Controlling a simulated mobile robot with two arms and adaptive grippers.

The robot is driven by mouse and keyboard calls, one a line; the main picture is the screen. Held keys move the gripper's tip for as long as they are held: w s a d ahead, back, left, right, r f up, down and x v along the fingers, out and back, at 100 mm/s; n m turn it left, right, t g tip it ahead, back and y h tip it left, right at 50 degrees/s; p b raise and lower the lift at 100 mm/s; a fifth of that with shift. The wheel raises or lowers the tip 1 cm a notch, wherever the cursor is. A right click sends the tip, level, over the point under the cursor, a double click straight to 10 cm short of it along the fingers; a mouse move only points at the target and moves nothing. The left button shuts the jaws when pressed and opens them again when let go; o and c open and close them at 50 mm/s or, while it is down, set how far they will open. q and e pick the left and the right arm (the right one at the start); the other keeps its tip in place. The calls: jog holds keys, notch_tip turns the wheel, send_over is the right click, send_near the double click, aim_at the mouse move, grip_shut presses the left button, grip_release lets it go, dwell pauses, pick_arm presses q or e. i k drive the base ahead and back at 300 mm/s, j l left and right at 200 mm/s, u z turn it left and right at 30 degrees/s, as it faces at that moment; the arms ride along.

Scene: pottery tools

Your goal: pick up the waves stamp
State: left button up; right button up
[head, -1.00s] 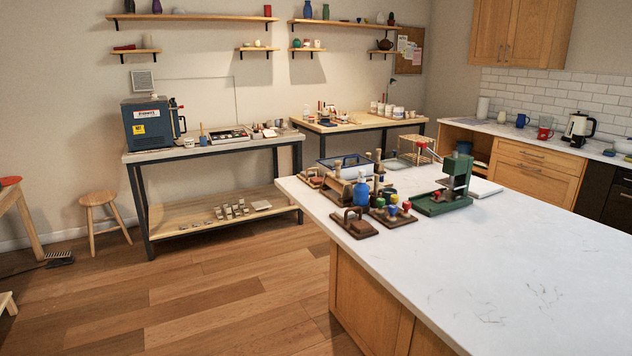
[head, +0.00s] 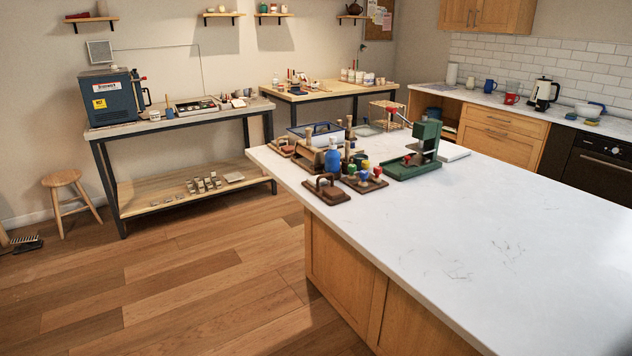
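Several small stamps with coloured knobs, red, blue, green and yellow (head: 364,176), stand on a dark wooden base (head: 376,185) near the left end of the white island counter. They are too small for me to tell which one bears the waves. A brown wooden block with an arched handle (head: 326,188) sits to their left, near the counter edge. Neither of my grippers is in view.
A blue bottle (head: 333,158), a blue-rimmed tray (head: 315,132) and a green press (head: 420,153) stand around the stamps. The island counter (head: 480,230) is bare towards the front and right. The wooden floor (head: 190,290) left of the island is clear.

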aim_at(353, 168)
jog(key=i+j+z, duration=0.2)
jog(key=i+j, duration=0.2)
jog(key=j, duration=0.2)
jog(key=i+j+z, duration=0.1)
jog(key=j, duration=0.25)
jog(key=i+j+z, duration=0.3)
jog(key=i, duration=0.25)
jog(key=i+j+z, duration=0.3)
jog(key=i, duration=0.2)
jog(key=i+l+z, duration=0.1)
jog(key=i, duration=0.4)
